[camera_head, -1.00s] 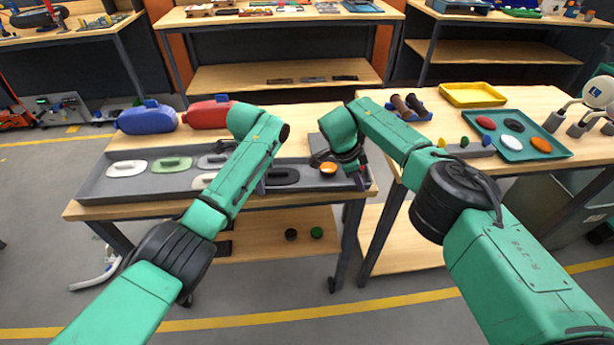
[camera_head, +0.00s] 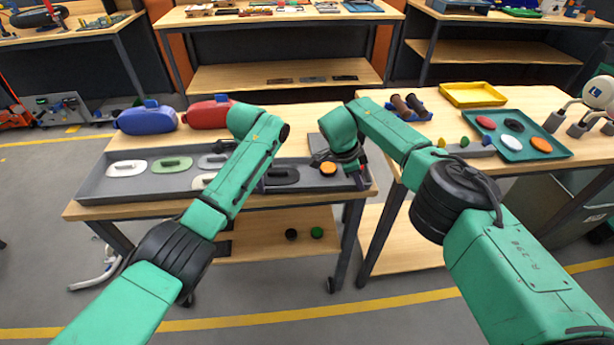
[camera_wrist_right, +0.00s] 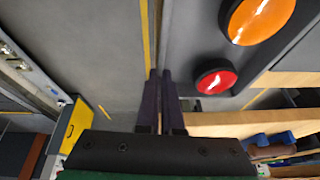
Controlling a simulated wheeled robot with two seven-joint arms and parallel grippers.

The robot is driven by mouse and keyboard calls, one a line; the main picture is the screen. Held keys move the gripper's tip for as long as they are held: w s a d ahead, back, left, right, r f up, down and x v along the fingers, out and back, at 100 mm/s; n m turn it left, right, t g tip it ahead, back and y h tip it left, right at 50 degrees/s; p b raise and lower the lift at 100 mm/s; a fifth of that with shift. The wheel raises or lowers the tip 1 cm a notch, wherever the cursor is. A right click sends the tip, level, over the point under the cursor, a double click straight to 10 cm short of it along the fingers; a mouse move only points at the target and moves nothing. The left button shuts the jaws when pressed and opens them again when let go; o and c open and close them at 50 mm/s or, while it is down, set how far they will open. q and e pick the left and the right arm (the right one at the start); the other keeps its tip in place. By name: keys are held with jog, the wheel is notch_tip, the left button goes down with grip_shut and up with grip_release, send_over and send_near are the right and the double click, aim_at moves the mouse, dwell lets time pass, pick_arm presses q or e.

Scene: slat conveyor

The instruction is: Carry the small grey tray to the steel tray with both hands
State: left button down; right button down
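A long dark grey tray (camera_head: 130,196) lies on the left table and holds several oval pieces with handles, an orange disc (camera_head: 328,168) and a black piece (camera_head: 283,176). I cannot tell whether a separate smaller tray forms its right end. My right gripper (camera_head: 358,178) is at the right end; in the right wrist view its fingers (camera_wrist_right: 163,78) are close together on either side of the thin tray wall (camera_wrist_right: 169,30). The orange disc (camera_wrist_right: 255,18) and a red disc (camera_wrist_right: 215,77) lie beside it. My left gripper (camera_head: 262,186) is at the near rim, mostly hidden by its forearm.
The right table, across a narrow gap, bears a teal tray (camera_head: 556,155) with oval pieces, a yellow tray (camera_head: 472,95) and dark cylinders (camera_head: 407,105). The right table's near left part is clear.

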dwell(0.7)
